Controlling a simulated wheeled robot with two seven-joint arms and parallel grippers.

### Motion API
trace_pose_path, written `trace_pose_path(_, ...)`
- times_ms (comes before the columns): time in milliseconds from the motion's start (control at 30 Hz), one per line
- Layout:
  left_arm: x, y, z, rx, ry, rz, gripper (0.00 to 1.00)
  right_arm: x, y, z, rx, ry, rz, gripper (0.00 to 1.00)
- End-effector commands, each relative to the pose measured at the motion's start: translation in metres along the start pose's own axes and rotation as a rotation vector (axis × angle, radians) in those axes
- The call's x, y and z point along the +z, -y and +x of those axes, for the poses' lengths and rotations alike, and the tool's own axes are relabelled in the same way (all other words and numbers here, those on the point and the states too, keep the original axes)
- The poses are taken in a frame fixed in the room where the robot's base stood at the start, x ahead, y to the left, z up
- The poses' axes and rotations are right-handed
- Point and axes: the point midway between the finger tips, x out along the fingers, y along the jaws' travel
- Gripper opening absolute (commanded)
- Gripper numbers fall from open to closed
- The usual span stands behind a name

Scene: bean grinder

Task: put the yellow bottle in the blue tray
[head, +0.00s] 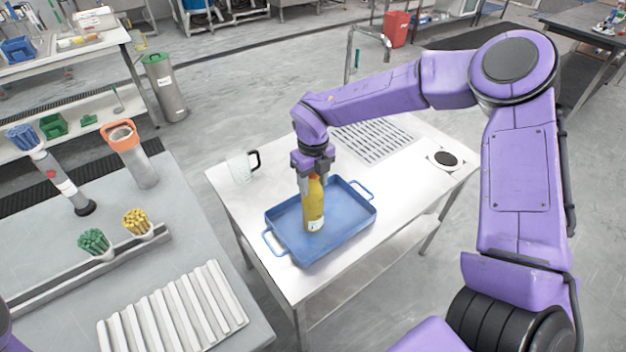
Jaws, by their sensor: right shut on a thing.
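The yellow bottle (313,208) is upright over the middle of the blue tray (351,218). My right gripper (313,178) comes from above and is shut on the upper part of the yellow bottle. The bottle's base appears inside the tray's walls; I cannot tell whether it touches the tray floor. The blue tray lies on the white table (310,287) with a handle at each end. My left gripper is not in view.
A clear jug (241,167) with a black handle stands left of the tray. A drain grate (374,139) and a round black-centred disc (445,159) are on the table's far and right parts. A grey bench (190,235) with tools is at left.

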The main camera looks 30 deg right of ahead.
Motion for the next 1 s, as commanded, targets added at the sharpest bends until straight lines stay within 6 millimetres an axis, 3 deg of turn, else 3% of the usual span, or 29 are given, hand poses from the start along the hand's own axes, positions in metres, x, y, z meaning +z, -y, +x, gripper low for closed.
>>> trace_pose_path(33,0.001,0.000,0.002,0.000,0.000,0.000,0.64,0.000,0.000,0.002,0.001,0.001,0.000,0.00)
trace_pose_path(67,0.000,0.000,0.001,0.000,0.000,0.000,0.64,0.000,0.000,0.002,0.001,0.000,0.000,0.56)
trace_pose_path(100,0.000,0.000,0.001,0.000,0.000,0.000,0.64,0.000,0.000,0.001,0.000,0.000,0.000,0.69)
trace_pose_path(133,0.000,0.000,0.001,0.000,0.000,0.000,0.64,0.000,0.000,0.001,0.000,0.000,0.000,0.76)
trace_pose_path(500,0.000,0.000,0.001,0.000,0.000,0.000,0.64,0.001,0.000,-0.007,0.000,0.002,0.000,0.76)
trace_pose_path(800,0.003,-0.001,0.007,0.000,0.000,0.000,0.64,0.001,0.000,-0.080,0.000,0.004,0.002,0.76)
trace_pose_path(1000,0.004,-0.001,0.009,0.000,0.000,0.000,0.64,0.000,0.000,-0.114,0.000,0.001,0.001,0.76)
